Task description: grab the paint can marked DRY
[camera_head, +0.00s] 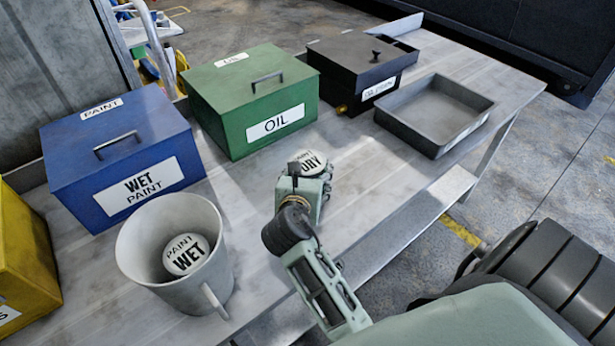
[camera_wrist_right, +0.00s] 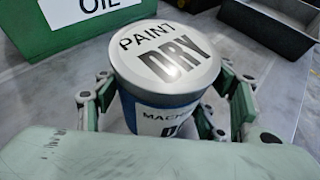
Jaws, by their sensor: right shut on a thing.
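The paint can marked DRY (camera_wrist_right: 165,60) has a white lid and a blue body with a white label. It stands upright on the table, and its lid (camera_head: 309,163) shows just beyond my right gripper in the head view. My right gripper (camera_head: 303,188) is shut on the can, with one finger on each side of its body in the wrist view (camera_wrist_right: 168,108). A can marked WET (camera_head: 186,254) lies inside a grey bucket (camera_head: 142,246) at the left. My left gripper is not in view.
A blue WET PAINT box (camera_head: 70,170), a green OIL box (camera_head: 215,115) and a black box (camera_head: 335,65) line the back of the table. An empty dark tray (camera_head: 404,133) is at the right. Part of a yellow box (camera_head: 25,255) shows at the left edge.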

